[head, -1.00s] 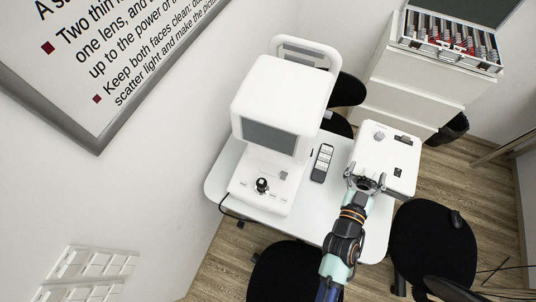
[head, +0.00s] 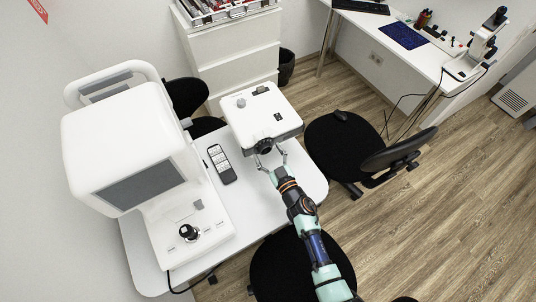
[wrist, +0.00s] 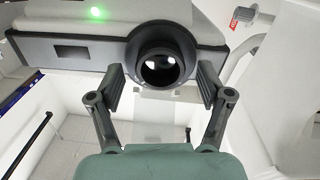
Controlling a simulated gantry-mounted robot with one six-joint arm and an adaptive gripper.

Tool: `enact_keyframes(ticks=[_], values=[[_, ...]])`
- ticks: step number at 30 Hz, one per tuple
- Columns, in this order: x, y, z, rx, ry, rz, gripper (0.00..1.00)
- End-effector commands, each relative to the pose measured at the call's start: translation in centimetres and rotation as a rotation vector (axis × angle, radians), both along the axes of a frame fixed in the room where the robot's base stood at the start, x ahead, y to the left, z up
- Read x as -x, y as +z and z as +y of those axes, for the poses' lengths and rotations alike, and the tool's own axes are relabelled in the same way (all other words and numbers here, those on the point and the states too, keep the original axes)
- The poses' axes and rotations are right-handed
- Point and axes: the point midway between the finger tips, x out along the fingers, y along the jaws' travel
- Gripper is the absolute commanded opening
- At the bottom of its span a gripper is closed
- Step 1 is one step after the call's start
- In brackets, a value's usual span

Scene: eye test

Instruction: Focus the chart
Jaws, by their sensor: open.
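The projector (head: 262,112) is a white box on the white table. Its black lens barrel (head: 264,147) faces the front edge. In the wrist view the round lens (wrist: 161,66) is large and centred, with a lit green light (wrist: 96,13) on the body at upper left. My gripper (head: 271,160) is open just in front of the lens. In the wrist view my gripper (wrist: 161,86) has one finger on each side below the lens, apart from it, with nothing held. No chart shows in any current view.
A white instrument with a grey screen (head: 142,185) and a black knob (head: 188,231) stands left on the table. A dark remote (head: 221,164) lies between it and the projector. A black chair (head: 345,145) stands right, another seat (head: 290,268) in front.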

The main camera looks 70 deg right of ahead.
Motion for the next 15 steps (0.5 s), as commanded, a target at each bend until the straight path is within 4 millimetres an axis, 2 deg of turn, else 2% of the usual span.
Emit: enact_keyframes(ticks=[7,8,15], values=[[-0.15,0.01,-0.1,-0.001,0.0,0.001,0.78],[-0.15,0.01,-0.1,-0.001,0.0,0.001,0.75],[-0.13,0.01,-0.09,-0.001,0.0,0.001,0.35]])
